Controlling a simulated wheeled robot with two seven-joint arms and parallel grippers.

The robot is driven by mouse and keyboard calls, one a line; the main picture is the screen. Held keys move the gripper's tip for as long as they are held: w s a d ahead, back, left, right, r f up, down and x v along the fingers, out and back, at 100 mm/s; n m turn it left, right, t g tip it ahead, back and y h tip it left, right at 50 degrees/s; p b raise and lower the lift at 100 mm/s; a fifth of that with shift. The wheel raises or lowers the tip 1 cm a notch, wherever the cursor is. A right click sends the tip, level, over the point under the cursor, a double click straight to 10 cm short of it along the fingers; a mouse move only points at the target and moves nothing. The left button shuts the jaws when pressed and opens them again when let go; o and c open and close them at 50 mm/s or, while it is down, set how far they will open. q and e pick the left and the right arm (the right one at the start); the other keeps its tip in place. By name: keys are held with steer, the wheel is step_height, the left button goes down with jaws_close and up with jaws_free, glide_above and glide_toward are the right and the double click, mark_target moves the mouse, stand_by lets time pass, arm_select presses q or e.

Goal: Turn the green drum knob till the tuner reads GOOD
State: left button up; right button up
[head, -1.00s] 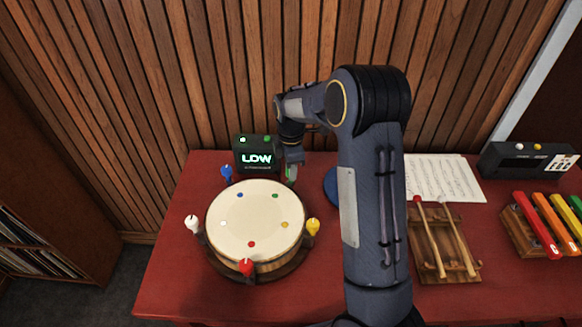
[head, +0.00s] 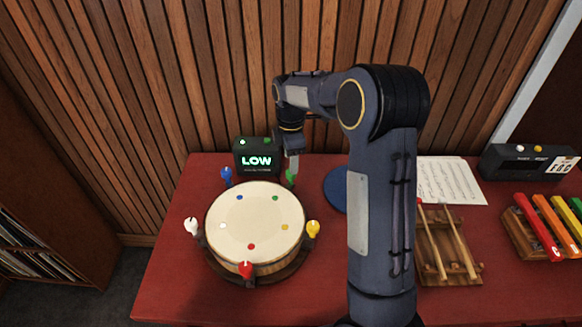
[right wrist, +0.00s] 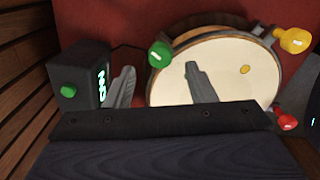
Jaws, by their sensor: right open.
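The round drum (head: 254,222) with a cream head stands on the red table, with coloured knobs around its rim. Its green knob (head: 290,177) is at the back right, and it also shows in the right wrist view (right wrist: 160,54). The black tuner (head: 257,155) behind the drum reads LOW. My right gripper (head: 293,162) is open and empty just above the green knob. In the right wrist view its two fingers (right wrist: 160,84) lie either side of the knob's line, apart from it. My left gripper is out of view.
Blue (head: 226,175), white (head: 191,226), red (head: 246,269) and yellow (head: 313,228) knobs ring the drum. A blue disc (head: 336,189), sheet music (head: 450,181), a mallet rack (head: 447,268), a dark box (head: 520,160) and coloured bars (head: 538,227) lie to the right.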

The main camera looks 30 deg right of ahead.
steer(key=shift+r, duration=1.55)
steer(key=shift+s, duration=0.1)
steer(key=s+a+r+m+t+y, duration=0.25)
steer(key=s+r+m, duration=0.2)
steer(key=s, duration=0.35)
steer(key=s+a+r+m+t+y, duration=0.1)
steer(key=s+a+r+m, duration=0.2)
steer(key=s+m, duration=0.35)
steer(key=s+a+f+m+t, duration=0.1)
steer(key=s+a+m, duration=0.1)
steer(key=s, duration=0.5)
steer(key=s+a+f+m+t, duration=0.1)
steer(key=s+a+f+m, duration=0.1)
steer(key=s, duration=0.5)
steer(key=shift+a+m, duration=0.7)
steer(key=shift+a, duration=0.4)
steer(key=shift+s, duration=0.1)
steer(key=shift+c, duration=0.4)
